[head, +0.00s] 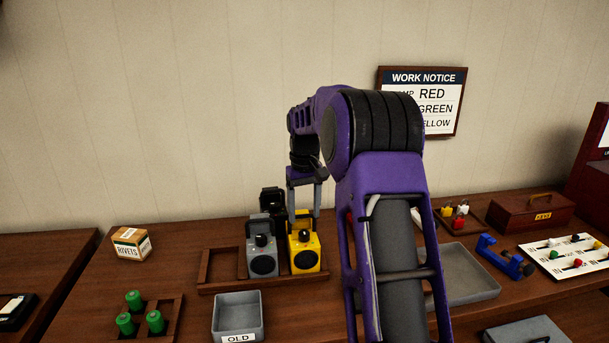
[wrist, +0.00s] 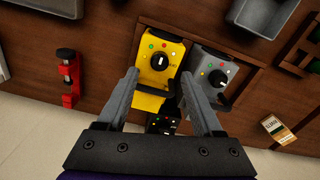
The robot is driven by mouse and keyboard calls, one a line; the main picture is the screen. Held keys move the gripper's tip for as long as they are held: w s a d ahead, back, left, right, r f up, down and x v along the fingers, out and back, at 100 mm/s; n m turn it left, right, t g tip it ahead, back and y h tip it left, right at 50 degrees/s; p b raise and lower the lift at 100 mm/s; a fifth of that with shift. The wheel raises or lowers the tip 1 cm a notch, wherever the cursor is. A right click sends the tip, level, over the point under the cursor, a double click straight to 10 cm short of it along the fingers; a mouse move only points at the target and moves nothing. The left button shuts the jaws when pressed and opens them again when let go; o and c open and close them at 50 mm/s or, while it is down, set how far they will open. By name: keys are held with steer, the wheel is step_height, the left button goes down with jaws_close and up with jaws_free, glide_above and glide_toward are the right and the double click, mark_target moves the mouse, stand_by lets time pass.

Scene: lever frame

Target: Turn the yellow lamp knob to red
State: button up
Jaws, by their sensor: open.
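The yellow lamp (head: 305,257) stands upright in a wooden tray on the bench, with a black knob on top. In the wrist view the yellow lamp (wrist: 176,50) shows its knob (wrist: 160,63) with a white pointer mark and small coloured dots around it; which dot the mark faces is too small to tell. My gripper (head: 303,212) is above the lamp, pointing down. In the wrist view my gripper (wrist: 159,75) is open, its fingers to either side of the knob and lamp, with nothing gripped. I cannot tell whether a finger touches the lamp.
A grey lamp (head: 262,262) stands close beside the yellow one, and a black lamp (head: 271,201) is behind. The wooden tray (head: 221,284) has an empty part at left. A grey bin (head: 237,312) is in front. A work notice (head: 440,100) hangs behind, partly hidden by my arm.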

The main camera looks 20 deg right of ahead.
mark_target(304, 232)
step_height(304, 232, up, 12)
stand_by(0.3)
steer(key=shift+f, duration=0.15)
